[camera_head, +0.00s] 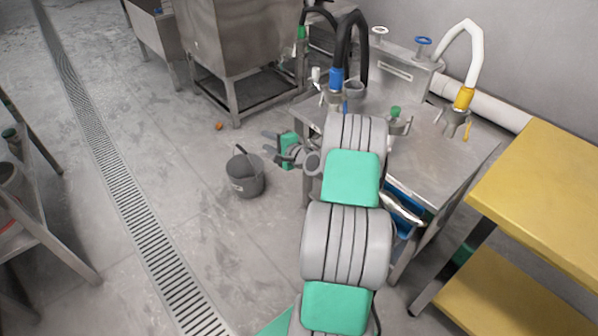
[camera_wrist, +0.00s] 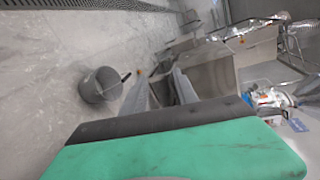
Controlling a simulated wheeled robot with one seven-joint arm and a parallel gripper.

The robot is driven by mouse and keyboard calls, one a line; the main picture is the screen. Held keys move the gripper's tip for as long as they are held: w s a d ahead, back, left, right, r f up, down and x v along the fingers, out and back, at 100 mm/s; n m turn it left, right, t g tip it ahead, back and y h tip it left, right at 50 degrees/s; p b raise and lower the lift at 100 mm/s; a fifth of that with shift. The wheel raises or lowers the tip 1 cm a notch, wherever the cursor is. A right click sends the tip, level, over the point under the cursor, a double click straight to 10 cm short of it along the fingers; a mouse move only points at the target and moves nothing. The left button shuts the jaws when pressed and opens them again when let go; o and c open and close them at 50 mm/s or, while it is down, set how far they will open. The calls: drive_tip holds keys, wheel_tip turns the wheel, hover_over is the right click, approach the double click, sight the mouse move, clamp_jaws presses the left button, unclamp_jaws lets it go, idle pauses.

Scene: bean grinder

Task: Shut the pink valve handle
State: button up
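I cannot make out a pink valve handle in either view. In the head view, a white round handle (camera_head: 379,31) and a blue round handle (camera_head: 424,41) stand at the back of the metal table. My arm hides part of the table's near left side. My gripper (camera_head: 267,142) is left of the table, over the floor and close to a grey bucket (camera_head: 245,176). In the wrist view, the two fingers of my gripper (camera_wrist: 160,82) stand apart with nothing between them.
The metal table (camera_head: 455,150) carries a blue-collared black hose (camera_head: 337,80) and a yellow-collared white hose (camera_head: 464,98). A yellow shelf (camera_head: 540,190) stands at the right. A large steel tank (camera_head: 235,45) is at the back. The floor between the drain (camera_head: 105,165) and bucket is clear.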

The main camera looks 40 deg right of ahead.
drive_tip(key=s+d+f+m+t+h+b, duration=0.25)
drive_tip(key=s+d+f+m+h, duration=0.3)
drive_tip(key=d+f+m, duration=0.45)
drive_tip(key=w+d+n+b, duration=0.1)
drive_tip(key=w+d+b, duration=0.1)
drive_tip(key=w+d, duration=0.2)
drive_tip(key=shift+w, duration=1.2)
drive_tip(key=shift+a+f, duration=0.1)
drive_tip(key=shift+c, duration=0.4)
clamp_jaws()
